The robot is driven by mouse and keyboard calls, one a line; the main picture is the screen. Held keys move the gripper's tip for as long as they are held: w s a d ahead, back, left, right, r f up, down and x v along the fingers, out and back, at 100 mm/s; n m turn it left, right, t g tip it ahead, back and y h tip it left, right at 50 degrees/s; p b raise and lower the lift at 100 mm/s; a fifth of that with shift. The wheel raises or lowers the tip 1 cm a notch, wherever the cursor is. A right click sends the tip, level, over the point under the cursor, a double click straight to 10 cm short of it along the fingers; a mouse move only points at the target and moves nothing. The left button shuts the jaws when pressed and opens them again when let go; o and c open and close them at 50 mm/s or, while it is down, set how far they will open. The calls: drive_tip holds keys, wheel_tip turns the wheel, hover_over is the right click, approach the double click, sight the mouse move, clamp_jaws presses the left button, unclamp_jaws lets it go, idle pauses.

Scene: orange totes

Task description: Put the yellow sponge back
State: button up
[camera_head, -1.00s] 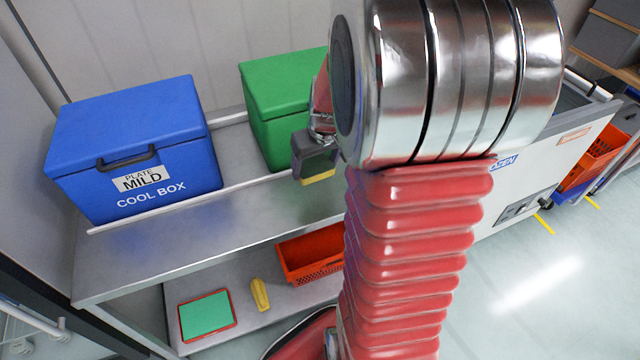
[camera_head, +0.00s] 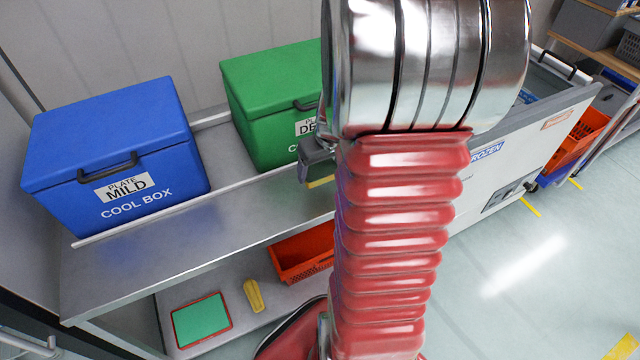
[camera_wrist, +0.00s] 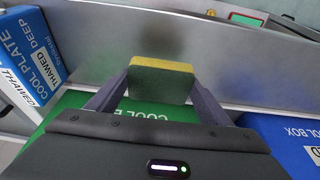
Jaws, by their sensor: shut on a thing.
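The yellow sponge (camera_wrist: 161,66) has a dark green side and is held between the two fingers of my gripper (camera_wrist: 160,84) in the wrist view. In the head view, my gripper (camera_head: 318,160) is in front of the green cool box, partly hidden by my arm. Only a yellow strip of the sponge (camera_head: 321,182) shows under it. The sponge is above the metal counter (camera_head: 170,255), apart from it as far as I can see.
A blue cool box (camera_head: 105,150) and a green cool box (camera_head: 262,85) stand behind the counter's front strip. The lower shelf holds an orange basket (camera_head: 300,258), a yellow object (camera_head: 254,296) and a red-rimmed green tray (camera_head: 201,320). A freezer (camera_head: 500,165) stands right.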

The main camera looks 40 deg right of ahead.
sight(321, 192)
drive_tip(key=shift+f, duration=1.15)
drive_tip(key=shift+f, duration=1.85)
drive_tip(key=o, duration=1)
drive_tip(key=shift+f, duration=0.1)
drive_tip(key=shift+v, duration=6.1)
drive_tip(key=shift+a, duration=0.1)
